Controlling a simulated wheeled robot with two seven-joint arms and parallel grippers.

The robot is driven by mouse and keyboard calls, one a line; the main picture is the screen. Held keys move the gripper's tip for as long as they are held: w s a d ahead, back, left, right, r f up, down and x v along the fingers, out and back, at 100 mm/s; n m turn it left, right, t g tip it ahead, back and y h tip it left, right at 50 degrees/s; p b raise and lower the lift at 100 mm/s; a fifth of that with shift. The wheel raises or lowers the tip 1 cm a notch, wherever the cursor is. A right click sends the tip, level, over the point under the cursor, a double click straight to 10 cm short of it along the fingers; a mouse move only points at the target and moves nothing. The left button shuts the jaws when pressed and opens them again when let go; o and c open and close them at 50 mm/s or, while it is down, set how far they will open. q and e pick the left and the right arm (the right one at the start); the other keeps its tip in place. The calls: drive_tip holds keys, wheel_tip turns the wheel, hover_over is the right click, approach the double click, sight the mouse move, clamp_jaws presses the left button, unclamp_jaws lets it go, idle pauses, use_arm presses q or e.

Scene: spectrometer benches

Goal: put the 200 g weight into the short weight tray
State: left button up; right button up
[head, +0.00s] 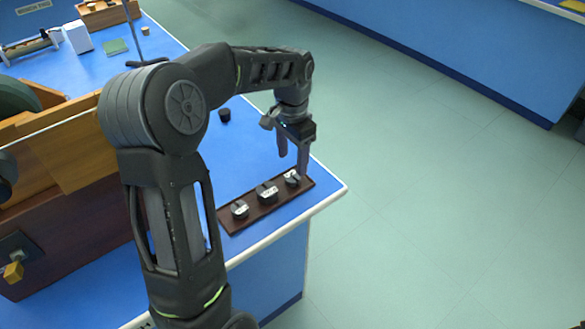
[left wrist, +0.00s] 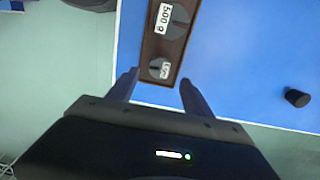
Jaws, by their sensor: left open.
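A narrow dark brown tray (head: 252,212) lies near the front right corner of the blue bench and holds three slotted weights. The weight at its far right end (head: 292,178) is below my left gripper (head: 293,158). The tray (left wrist: 149,43) also shows in the left wrist view, with a weight labelled 500 g (left wrist: 178,22) and a smaller end weight (left wrist: 159,68), its label too small to read. My left gripper (left wrist: 158,92) is open and empty, its fingers on either side of the tray's end. I cannot tell which weight is the 200 g one. My right gripper is not in view.
A small dark cylinder (head: 224,115) stands apart on the bench (head: 262,160), and shows in the left wrist view (left wrist: 296,97). A wooden apparatus (head: 70,165) fills the left side. The bench edge is close to the tray, with open floor (head: 430,200) beyond.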

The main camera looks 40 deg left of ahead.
sight(293, 177)
use_arm(q)
wheel_tip(293, 177, up, 6)
drive_tip(key=shift+r, duration=0.2)
drive_tip(key=shift+d+f, duration=0.1)
idle(0.6)
